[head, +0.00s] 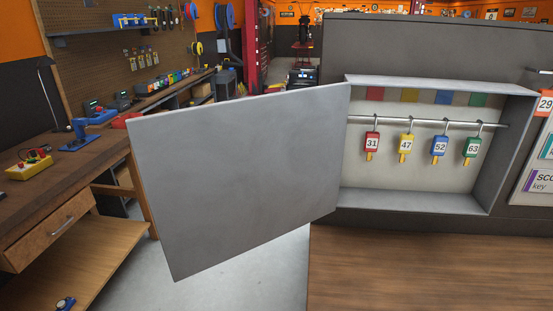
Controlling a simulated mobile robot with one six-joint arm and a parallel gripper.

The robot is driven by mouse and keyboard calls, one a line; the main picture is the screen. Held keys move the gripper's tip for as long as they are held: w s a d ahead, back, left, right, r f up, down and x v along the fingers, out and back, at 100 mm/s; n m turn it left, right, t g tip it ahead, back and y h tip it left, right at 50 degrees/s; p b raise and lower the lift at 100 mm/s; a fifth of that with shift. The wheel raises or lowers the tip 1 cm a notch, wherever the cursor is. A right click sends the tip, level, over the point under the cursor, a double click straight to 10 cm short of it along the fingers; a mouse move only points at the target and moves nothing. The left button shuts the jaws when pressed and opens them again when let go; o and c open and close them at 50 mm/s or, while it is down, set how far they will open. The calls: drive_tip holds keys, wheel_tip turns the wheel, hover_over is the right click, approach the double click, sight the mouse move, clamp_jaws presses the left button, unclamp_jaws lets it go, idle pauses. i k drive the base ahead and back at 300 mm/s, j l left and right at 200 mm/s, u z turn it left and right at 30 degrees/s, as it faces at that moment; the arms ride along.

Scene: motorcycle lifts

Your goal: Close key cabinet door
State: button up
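The key cabinet (415,200) is a grey metal box on a dark panel, at the right of the head view. Its plain grey door (240,175) stands wide open, hinged at the cabinet's left edge and swung out to the left and toward me. Inside, a rail (405,123) holds a red key tag 31 (372,142), a yellow tag 47 (406,144), a blue tag 52 (440,146) and a green tag 63 (472,147). The door's far face is hidden. My gripper is not in view.
A wooden counter (430,270) lies below the cabinet. A workbench (50,180) with a drawer, a blue tool (85,130) and a yellow box (30,168) stands at the left. Grey floor (240,270) shows below the door. A panel with tag 29 (545,104) is at the right edge.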

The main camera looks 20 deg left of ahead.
sight(221, 181)
drive_tip(key=j+z, duration=0.15)
drive_tip(key=j, duration=0.3)
drive_tip(key=j+z, duration=0.15)
drive_tip(key=j, duration=0.25)
drive_tip(key=k+j+z, duration=0.15)
drive_tip(key=j, duration=0.3)
drive_tip(key=j+z, duration=0.15)
drive_tip(key=j, duration=0.25)
drive_tip(key=k+j+z, duration=0.15)
drive_tip(key=j, duration=0.25)
drive_tip(key=k+j+z, duration=0.2)
drive_tip(key=j, duration=0.2)
drive_tip(key=k+j+z, duration=0.15)
drive_tip(key=j, duration=0.25)
